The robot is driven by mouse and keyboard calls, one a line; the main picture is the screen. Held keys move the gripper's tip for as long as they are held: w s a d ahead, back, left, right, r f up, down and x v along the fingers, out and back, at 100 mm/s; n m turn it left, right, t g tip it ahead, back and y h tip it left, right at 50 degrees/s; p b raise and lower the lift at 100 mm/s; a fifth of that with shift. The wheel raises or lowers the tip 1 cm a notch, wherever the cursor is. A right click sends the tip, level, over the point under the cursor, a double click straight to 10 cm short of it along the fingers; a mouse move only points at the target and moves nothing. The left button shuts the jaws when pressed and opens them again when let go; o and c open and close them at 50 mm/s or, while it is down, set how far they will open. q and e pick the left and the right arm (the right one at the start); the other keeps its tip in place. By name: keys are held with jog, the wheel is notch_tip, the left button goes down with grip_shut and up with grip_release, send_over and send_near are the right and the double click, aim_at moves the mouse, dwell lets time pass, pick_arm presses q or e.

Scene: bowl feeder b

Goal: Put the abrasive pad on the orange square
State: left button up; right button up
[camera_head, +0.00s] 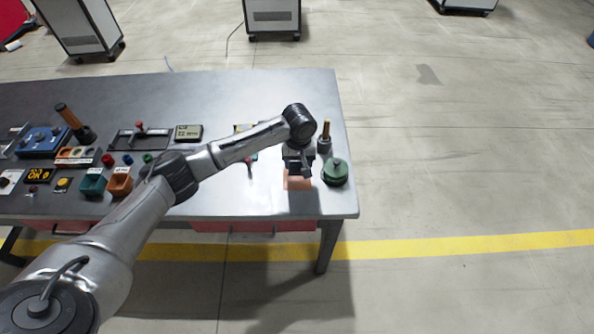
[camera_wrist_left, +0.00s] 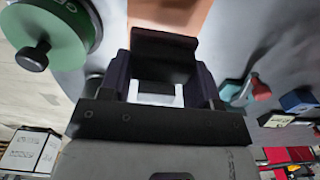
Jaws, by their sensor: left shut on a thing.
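The orange square (camera_head: 299,184) lies on the right end of the metal table (camera_head: 313,100), near the front edge. It also shows at the top of the wrist view (camera_wrist_left: 170,12), partly covered. My left gripper (camera_head: 297,166) is over the square's far part. In the wrist view, my left gripper (camera_wrist_left: 160,82) is shut on a dark, flat-faced piece (camera_wrist_left: 165,46), which I take to be the abrasive pad. The piece overlaps the orange square in that view; whether it touches the square I cannot tell. My right gripper is out of view.
A green round piece with a knob (camera_head: 335,173) stands close right of the square. A dark post with a brass top (camera_head: 325,136) stands behind it. Several boxes, knobs and panels crowd the table's left part. A grey display (camera_head: 188,133) lies mid-table.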

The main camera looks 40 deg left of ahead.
aim_at(297, 168)
pick_arm(q)
jog(key=shift+a+f, duration=0.2)
jog(key=shift+a, duration=0.1)
jog(key=shift+f+b, duration=0.7)
jog(key=shift+f, duration=1.3)
jog(key=o, duration=0.8)
jog(key=shift+f, duration=0.1)
jog(key=shift+o, duration=0.2)
jog(key=shift+r, duration=0.35)
notch_tip(297, 168, up, 12)
jog(key=p, duration=0.3)
jog(key=shift+f, duration=0.15)
